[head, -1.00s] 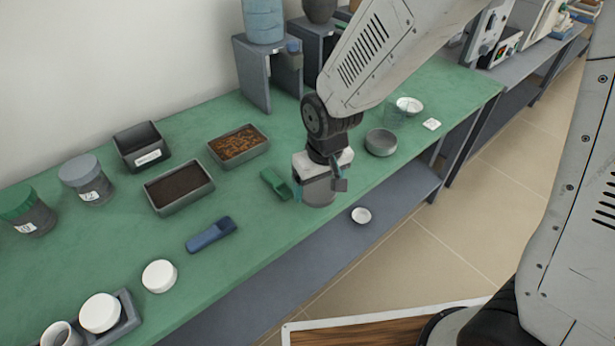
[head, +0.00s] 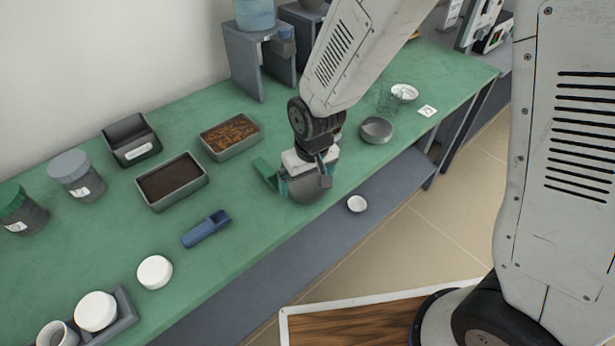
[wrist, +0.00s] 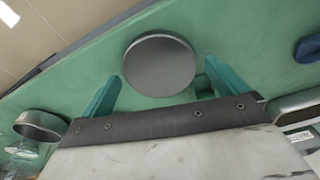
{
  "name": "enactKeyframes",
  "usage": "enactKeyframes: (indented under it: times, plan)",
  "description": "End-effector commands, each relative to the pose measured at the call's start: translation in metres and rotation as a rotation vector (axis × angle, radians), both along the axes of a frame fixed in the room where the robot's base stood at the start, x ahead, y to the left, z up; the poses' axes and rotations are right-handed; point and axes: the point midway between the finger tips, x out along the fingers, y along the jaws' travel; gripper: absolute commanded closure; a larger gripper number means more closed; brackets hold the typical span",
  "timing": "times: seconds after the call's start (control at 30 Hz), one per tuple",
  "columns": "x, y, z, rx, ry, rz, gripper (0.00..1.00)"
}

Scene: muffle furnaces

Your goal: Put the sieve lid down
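A round grey flat-topped piece, which looks like the sieve lid (head: 312,193), is at the front edge of the green bench, below my gripper (head: 304,177). In the wrist view the lid (wrist: 160,66) shows as a smooth dark grey disc between the two teal fingers (wrist: 163,74). The fingers stand wide apart, with a gap at the right one; the left tip is close to the rim. My gripper partly hides the lid in the head view. I cannot tell whether it lies on the bench or on another round part.
Trays of dark soil (head: 171,181) and brown matter (head: 230,136) are behind left.

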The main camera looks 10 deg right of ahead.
Motion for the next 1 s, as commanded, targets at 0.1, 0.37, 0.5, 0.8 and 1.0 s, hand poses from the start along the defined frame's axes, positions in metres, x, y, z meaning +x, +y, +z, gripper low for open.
enactKeyframes:
  times: [0.1,0.37,0.5,0.8,1.0]
  plan:
    - [0.0,0.0,0.0,0.0,0.0,0.0,0.0]
    - [0.0,0.0,0.01,0.001,-0.002,0.0,0.0]
    - [-0.002,-0.001,0.034,0.003,-0.004,0.0,0.0]
    - [-0.009,-0.006,0.096,0.003,-0.004,0.0,0.0]
    - [-0.011,-0.007,0.118,0.0,-0.001,0.0,0.0]
